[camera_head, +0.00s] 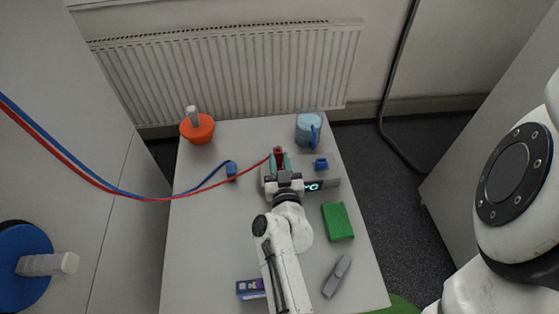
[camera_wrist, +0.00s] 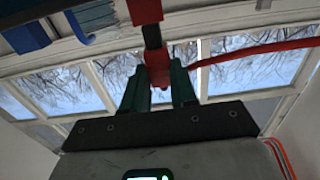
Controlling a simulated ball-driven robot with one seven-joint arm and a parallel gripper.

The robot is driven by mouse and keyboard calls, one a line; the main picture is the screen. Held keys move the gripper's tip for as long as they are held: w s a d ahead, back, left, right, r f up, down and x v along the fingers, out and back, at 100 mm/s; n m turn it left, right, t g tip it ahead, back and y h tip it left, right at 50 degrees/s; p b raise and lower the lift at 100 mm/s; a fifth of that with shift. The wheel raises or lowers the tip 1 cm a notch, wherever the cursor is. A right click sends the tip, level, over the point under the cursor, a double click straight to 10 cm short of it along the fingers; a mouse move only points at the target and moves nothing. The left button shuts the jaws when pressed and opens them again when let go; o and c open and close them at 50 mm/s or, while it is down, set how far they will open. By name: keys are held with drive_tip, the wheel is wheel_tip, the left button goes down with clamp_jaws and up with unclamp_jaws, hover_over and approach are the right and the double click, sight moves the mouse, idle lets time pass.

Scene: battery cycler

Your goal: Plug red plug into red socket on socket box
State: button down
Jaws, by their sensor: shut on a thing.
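The red plug (camera_wrist: 157,65) sits between the two green fingers of my gripper (camera_wrist: 158,88) in the wrist view. My gripper is shut on it. A red cable runs from it. A dark piece and a red block (camera_wrist: 145,10) lie just ahead of the plug; I cannot tell whether that block is the red socket or whether they are joined. In the head view my gripper (camera_head: 279,164) is over the far half of the table, with red (camera_head: 278,151) at its tips. A small blue block (camera_head: 321,163) stands to its right. The socket box is not clearly visible.
A blue plug (camera_head: 231,171) with its cable lies left on the table (camera_head: 205,240). A green block (camera_head: 337,221), grey tool (camera_head: 337,275) and purple box (camera_head: 250,288) lie nearer.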

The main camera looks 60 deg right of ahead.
drive_tip(key=shift+f+b, duration=0.35)
drive_tip(key=shift+f, duration=0.85)
idle(1.7)
drive_tip(key=c, duration=0.8)
unclamp_jaws()
drive_tip(key=shift+r, duration=0.1)
